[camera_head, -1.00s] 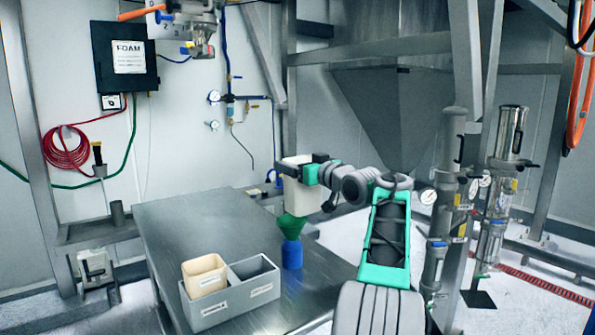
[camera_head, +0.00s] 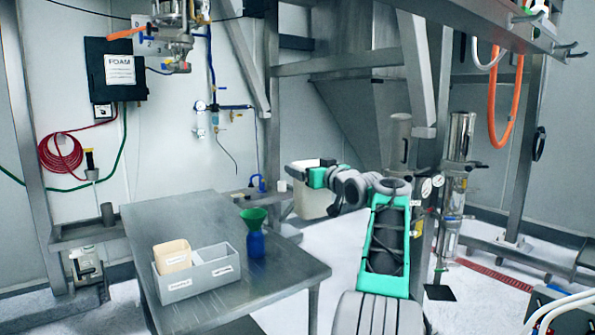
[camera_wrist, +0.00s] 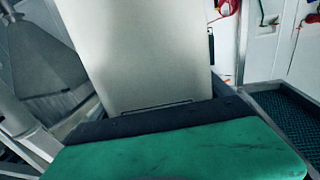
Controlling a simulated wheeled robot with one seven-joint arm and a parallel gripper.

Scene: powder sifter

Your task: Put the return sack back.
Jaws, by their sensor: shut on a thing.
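My gripper (camera_head: 318,178) is shut on a pale beige, boxy body that appears to be the return sack (camera_head: 312,204). It hangs upright in the air, just beyond the far right edge of the steel table. In the wrist view, the sack (camera_wrist: 140,55) fills the upper middle as a broad, flat pale face. The dark and green gripper (camera_wrist: 160,128) lies across the lower part of that view. The fingertips are not clearly seen. The sack's far side is hidden.
The steel table (camera_head: 205,215) carries a grey two-part box (camera_head: 200,285) with a tan tub (camera_head: 172,256) in its left part. A green funnel (camera_head: 254,217) sits on a blue bottle (camera_head: 256,245). Steel posts and cylinders (camera_head: 460,165) stand at right. White floor (camera_head: 330,250) shows between.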

